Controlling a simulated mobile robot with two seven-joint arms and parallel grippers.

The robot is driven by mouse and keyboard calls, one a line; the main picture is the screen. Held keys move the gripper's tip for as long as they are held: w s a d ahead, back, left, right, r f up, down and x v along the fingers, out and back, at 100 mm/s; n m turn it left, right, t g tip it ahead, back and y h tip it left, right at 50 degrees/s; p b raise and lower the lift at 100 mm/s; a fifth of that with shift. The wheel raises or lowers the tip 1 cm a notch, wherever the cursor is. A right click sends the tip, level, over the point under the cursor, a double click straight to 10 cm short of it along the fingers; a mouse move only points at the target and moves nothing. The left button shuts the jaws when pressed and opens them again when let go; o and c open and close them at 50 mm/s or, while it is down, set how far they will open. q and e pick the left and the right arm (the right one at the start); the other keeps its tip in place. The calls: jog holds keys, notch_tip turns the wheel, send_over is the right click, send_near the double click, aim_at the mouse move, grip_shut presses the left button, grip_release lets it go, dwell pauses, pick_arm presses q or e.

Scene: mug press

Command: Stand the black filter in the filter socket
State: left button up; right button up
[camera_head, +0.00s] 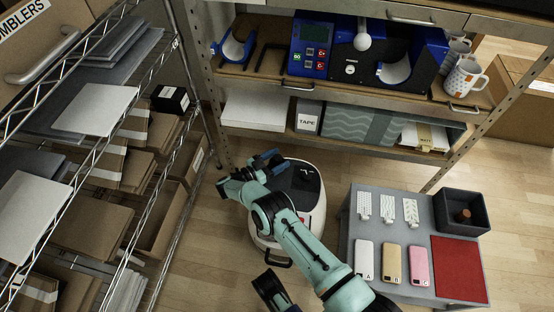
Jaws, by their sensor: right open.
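I cannot make out the black filter or the filter socket for sure. A rounded white appliance (318,215) with a black top (303,180) and a dark front handle stands on the floor, partly hidden by my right arm. My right gripper (250,172) is open over the appliance's left edge, with its fingers spread. I see nothing between the fingers. A dark part at the bottom edge looks like my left gripper (268,288); it is cut off and its fingers do not show clearly.
A grey table (395,288) at right holds white tags, three phone-like items, a red mat (459,268) and a dark bin (478,223) with a small brown object. A wire rack with boxes stands left. A shelf at the back holds a blue-black press (345,50) and mugs (466,75).

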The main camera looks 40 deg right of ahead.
jog(key=shift+r, duration=0.4)
jog(key=w+a, duration=0.1)
jog(key=a, duration=1.1)
jog(key=shift+w, duration=0.15)
